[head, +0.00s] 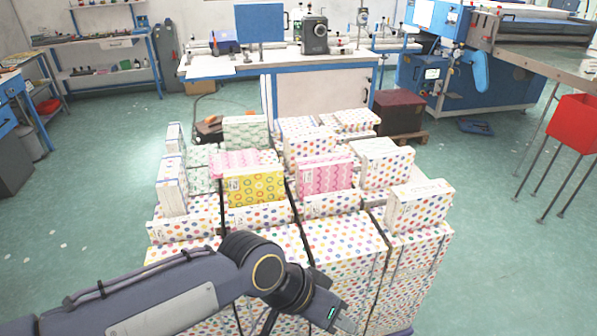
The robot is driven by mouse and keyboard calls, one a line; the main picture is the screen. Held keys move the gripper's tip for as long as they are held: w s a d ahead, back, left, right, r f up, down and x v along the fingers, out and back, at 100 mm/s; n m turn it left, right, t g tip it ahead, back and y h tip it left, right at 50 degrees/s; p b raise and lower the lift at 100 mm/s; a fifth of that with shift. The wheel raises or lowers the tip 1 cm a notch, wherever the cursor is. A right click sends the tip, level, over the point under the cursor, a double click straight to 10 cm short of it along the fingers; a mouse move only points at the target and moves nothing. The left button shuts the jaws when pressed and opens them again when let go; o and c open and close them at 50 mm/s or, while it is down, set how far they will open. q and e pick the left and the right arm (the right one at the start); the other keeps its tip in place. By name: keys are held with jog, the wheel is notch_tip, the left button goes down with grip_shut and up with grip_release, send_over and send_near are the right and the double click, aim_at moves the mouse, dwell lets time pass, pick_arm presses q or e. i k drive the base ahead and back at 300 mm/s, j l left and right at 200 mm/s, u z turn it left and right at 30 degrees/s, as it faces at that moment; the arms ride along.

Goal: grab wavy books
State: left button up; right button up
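A pink wavy-patterned book stack (325,174) stands upright near the middle of the pile. A second pink wavy stack (234,163) lies behind a yellow stack with ring shapes (256,186). A pale green stack (246,133) with a fine pattern, too small to tell clearly, stands at the back. My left gripper (343,318) is low at the bottom of the head view, in front of the dotted boxes and apart from the pink stacks. Its fingers are partly cut off and too unclear to tell if they are open. My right gripper is out of view.
Large dotted boxes (345,240) with dark straps form the base of the pile. Dotted stacks stand at the left (172,185) and right (420,206). A white workbench (280,62) is behind, a red bin (573,124) at the right. Green floor is clear on both sides.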

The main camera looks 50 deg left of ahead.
aim_at(331, 173)
jog(key=i+u, duration=0.15)
jog(key=u, duration=0.25)
jog(key=i+l+u, duration=0.1)
jog(key=u, duration=0.35)
jog(key=i+l+u, duration=0.1)
jog(key=u, duration=0.3)
jog(key=i+l+u, duration=0.1)
jog(key=u, duration=0.3)
jog(key=l+u, duration=0.2)
jog(key=u, duration=0.2)
jog(key=i+l+u, duration=0.2)
jog(key=u, duration=0.25)
jog(key=i+l+u, duration=0.15)
jog(key=u, duration=0.3)
jog(key=i+l+u, duration=0.1)
jog(key=l+u, duration=0.35)
jog(key=j, duration=0.1)
